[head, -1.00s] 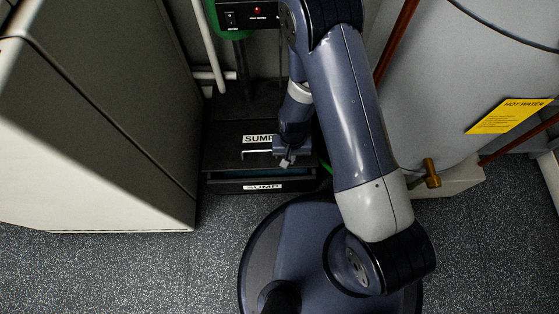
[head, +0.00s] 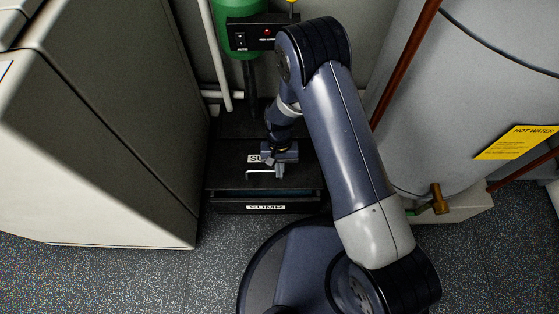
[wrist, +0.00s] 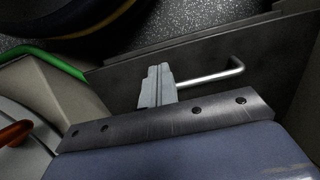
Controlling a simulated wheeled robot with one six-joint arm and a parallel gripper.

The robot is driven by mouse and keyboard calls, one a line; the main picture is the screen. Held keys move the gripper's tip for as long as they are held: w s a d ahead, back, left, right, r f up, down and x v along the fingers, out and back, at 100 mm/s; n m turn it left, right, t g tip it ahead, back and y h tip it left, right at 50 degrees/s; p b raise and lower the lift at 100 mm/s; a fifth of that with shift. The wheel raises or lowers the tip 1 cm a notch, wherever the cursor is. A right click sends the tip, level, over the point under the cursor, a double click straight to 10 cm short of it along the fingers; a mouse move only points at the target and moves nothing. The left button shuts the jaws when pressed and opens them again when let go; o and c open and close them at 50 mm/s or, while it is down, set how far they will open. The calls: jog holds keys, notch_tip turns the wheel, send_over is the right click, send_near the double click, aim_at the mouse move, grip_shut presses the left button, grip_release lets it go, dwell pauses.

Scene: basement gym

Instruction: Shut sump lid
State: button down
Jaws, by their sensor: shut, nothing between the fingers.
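The sump is a black box on the floor, with a white SUMP label (head: 265,208) on its front. Its black lid (head: 228,177) carries a second label and a thin silver bar handle (head: 256,172). A narrow gap with a bluish strip (head: 262,193) shows between the lid's front edge and the box front, so the lid looks not fully down. My gripper (head: 281,172) is shut and empty at the right part of the handle, covering part of the lid label. In the wrist view, my closed fingers (wrist: 157,85) overlap the handle (wrist: 210,79); I cannot tell whether they touch it.
A beige cabinet (head: 100,130) stands close on the left. A grey hot water tank (head: 480,90) with a brass valve (head: 438,200) stands on the right.

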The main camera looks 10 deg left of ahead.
jog(key=b, duration=0.2)
send_over(280, 202)
jog(key=w, duration=0.3)
jog(key=f, duration=0.5)
jog(key=shift+s+a+f, duration=0.2)
jog(key=shift+a+f, duration=0.2)
jog(key=b+x, duration=0.5)
jog(key=x, duration=0.4)
jog(key=shift+f+b, duration=0.15)
jog(key=shift+b, duration=0.25)
jog(key=shift+r+p, duration=0.4)
jog(key=shift+r, duration=0.15)
notch_tip(280, 202, up, 14)
jog(key=p, duration=0.6)
jog(key=shift+f, duration=0.15)
